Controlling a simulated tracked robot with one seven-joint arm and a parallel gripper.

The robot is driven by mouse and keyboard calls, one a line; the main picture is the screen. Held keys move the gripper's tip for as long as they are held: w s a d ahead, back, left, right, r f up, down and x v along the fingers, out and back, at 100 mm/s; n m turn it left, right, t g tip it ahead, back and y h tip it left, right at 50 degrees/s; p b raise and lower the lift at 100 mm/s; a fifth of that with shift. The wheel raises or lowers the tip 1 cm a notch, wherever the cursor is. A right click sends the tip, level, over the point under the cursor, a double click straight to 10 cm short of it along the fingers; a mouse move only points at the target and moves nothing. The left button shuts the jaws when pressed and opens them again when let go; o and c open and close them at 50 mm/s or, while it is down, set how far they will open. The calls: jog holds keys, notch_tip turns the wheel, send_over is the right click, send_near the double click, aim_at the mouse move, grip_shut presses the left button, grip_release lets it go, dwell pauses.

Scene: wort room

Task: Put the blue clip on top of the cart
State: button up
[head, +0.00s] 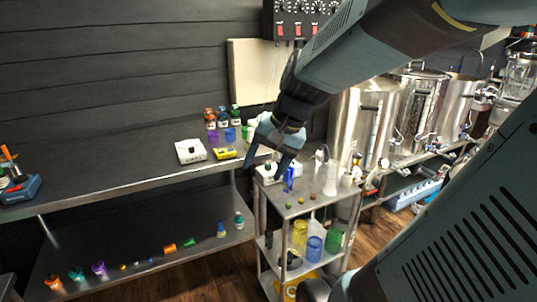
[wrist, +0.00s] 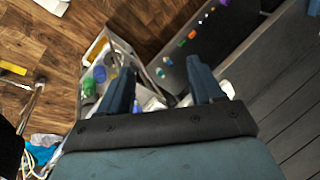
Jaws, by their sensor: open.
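The blue clip (head: 289,178) shows in the head view at the back left part of the cart top (head: 325,205), just below my gripper. It looks upright, but I cannot tell whether it touches the surface. My gripper (head: 268,163) hangs above the cart's back left corner, pointing down, with its fingers apart. In the wrist view my gripper (wrist: 160,80) also shows its two fingers spread with nothing held between them. I cannot make out the clip there.
The cart top also carries small coloured pieces, a white bottle (head: 330,180) and cups. Its shelf below holds yellow, blue and green jars (head: 314,248). A bench (head: 110,170) with a white box (head: 190,151) and a yellow device (head: 225,153) stands left. Steel kettles (head: 365,120) stand behind right.

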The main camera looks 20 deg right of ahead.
jog(key=s+d+r+n+t+h, duration=0.1)
jog(key=s+r+n+t+h, duration=0.1)
jog(key=s+n, duration=0.4)
jog(key=shift+r+h, duration=0.6)
jog(key=shift+r, duration=0.65)
